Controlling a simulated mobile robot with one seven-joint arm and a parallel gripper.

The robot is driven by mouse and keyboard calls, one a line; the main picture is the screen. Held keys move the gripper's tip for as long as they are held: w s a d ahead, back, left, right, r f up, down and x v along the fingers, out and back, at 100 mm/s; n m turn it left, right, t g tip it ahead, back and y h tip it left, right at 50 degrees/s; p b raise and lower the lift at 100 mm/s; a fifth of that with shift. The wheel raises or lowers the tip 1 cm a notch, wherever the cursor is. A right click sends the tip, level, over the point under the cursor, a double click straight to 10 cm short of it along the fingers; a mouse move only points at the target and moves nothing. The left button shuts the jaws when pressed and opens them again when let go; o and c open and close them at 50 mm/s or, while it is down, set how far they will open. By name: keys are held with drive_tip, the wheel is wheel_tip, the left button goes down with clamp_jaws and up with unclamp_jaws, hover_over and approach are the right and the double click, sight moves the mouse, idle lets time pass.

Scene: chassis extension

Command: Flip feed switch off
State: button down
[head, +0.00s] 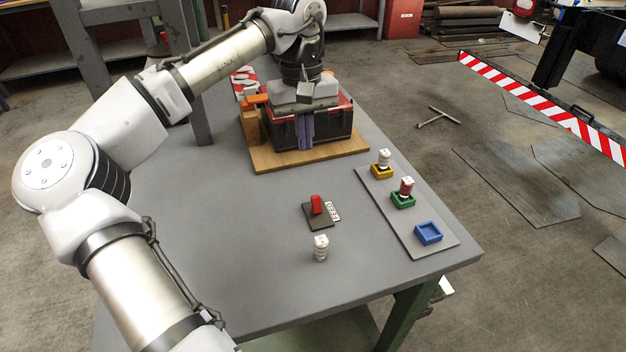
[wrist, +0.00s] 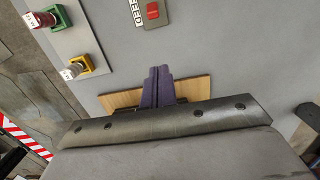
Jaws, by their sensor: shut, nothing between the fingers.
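The feed switch has a red lever (head: 316,204) on a dark square base (head: 320,220), with a white lettered label (head: 333,212) beside it. It sits on the grey table. The lever stands up from its base in the head view. In the wrist view the fingers (wrist: 159,70) are together, apart from the switch.
A black box (head: 338,125) stands on a wooden board (head: 262,161) behind the switch. A white ribbed cylinder (head: 321,249) stands in front of it. To the right, a grey plate (head: 405,231) carries yellow (head: 376,174), green (head: 398,203) and blue (head: 428,240) holders; the blue one is empty.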

sight(308, 194)
drive_tip(key=f, duration=0.6)
drive_tip(key=s+f, duration=0.1)
drive_tip(key=f, duration=0.2)
drive_tip(key=shift+d+f, duration=0.1)
drive_tip(key=shift+s+d+f+p, duration=0.15)
drive_tip(key=shift+s+p, duration=0.1)
drive_tip(key=shift+p, duration=0.25)
drive_tip(key=shift+s+d+r+p, duration=0.1)
drive_tip(key=shift+s+d+r, duration=0.1)
drive_tip(key=shift+s, duration=0.25)
drive_tip(key=shift+s+d+r+p, duration=0.1)
drive_tip(key=shift+s+d+r, duration=0.05)
drive_tip(key=shift+s, duration=0.35)
drive_tip(key=shift+s+d+r+p, duration=0.1)
drive_tip(key=shift+s+d+r, duration=0.1)
drive_tip(key=shift+s, duration=0.25)
drive_tip(key=shift+s+a+r+t, duration=0.1)
drive_tip(key=shift+a+t, duration=0.05)
drive_tip(key=shift+t, duration=0.15)
